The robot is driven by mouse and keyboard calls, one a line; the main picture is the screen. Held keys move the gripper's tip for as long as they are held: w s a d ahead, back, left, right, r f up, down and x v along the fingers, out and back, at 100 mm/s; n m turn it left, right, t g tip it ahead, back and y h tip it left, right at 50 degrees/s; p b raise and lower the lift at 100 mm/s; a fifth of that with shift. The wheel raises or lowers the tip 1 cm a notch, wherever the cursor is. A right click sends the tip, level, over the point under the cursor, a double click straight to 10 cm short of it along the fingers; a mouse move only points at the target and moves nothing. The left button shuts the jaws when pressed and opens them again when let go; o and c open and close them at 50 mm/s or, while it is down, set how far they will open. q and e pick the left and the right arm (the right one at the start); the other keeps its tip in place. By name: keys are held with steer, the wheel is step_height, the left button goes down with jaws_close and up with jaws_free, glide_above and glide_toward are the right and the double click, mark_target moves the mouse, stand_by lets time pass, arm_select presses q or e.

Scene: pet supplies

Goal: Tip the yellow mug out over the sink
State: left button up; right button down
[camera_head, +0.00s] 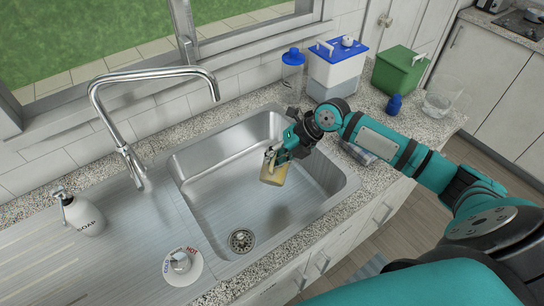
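The yellow mug (272,174) is over the right part of the steel sink basin (215,195). It looks close to upright, perhaps slightly tilted, and its inside is hard to make out. My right gripper (281,152) reaches in from the right and is shut on the mug near its upper edge. The fingers hide part of the mug. The sink bottom is bare around the drain (242,240). My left gripper is not in view.
A chrome faucet (150,76) arches behind the sink. A soap dispenser (80,213) and a round tap control (181,263) stand on the left. A blue-lidded container (335,72), green box (399,72) and glass bowl (437,103) stand at the right.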

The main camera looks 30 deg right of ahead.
steer(key=shift+w+r+t+h, duration=0.1)
steer(key=shift+r+t+h, duration=0.25)
steer(key=shift+r, duration=0.25)
steer(key=shift+w+r+n+t+h, duration=0.1)
steer(key=shift+r+n+t+h, duration=0.15)
steer(key=shift+n+t+h, duration=0.15)
steer(key=t+b, duration=0.1)
steer(key=r+n+h+b, duration=0.1)
steer(key=w+r+t+h+b, duration=0.1)
steer(key=b, duration=0.1)
steer(key=shift+d+t, duration=0.35)
steer(key=r+n+t+h+b, duration=0.1)
steer(key=r+t, duration=0.1)
steer(key=r+n+t+h+b, duration=0.1)
steer(key=r+t, duration=0.1)
steer(key=r, duration=0.1)
steer(key=shift+w+d+n+b, duration=0.1)
steer(key=shift+d+n+b, duration=0.1)
steer(key=shift+n+b, duration=0.2)
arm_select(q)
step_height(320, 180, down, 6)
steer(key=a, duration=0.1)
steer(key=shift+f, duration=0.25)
arm_select(e)
steer(key=shift+w+r+t+h, duration=0.1)
steer(key=shift+r+t+h, duration=0.25)
steer(key=shift+r+t, duration=0.2)
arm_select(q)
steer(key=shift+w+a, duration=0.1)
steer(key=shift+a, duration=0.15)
